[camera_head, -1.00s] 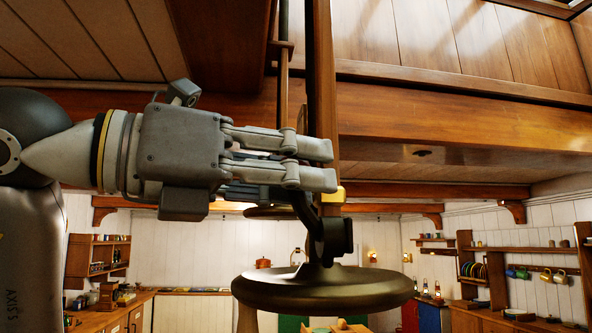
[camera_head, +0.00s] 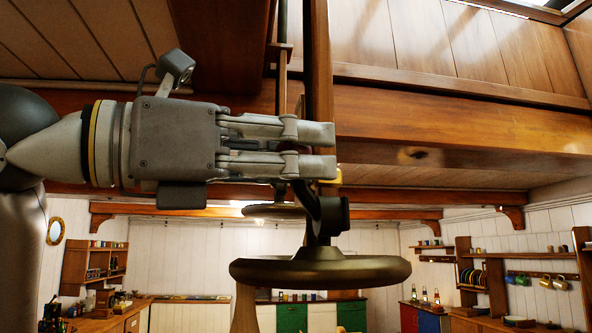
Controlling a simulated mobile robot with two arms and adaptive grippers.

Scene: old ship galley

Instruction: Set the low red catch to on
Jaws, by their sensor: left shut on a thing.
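I cannot make out a red catch in this view. My left gripper (camera_head: 326,150) comes in from the left, level, with its fingers shut in front of a vertical wooden post (camera_head: 318,60). What the fingers hold is hidden between them. A small brass piece (camera_head: 332,177) shows just below the fingertips. A dark curved metal arm (camera_head: 308,203) runs down from behind the lower finger to a wide bronze disc (camera_head: 320,271), which lies level. My right gripper is not in view.
A heavy wooden beam (camera_head: 470,128) runs across to the right at gripper height. A second disc (camera_head: 273,211) hangs farther back. Shelves (camera_head: 95,262) and counters line the far walls. The air right of the disc is clear.

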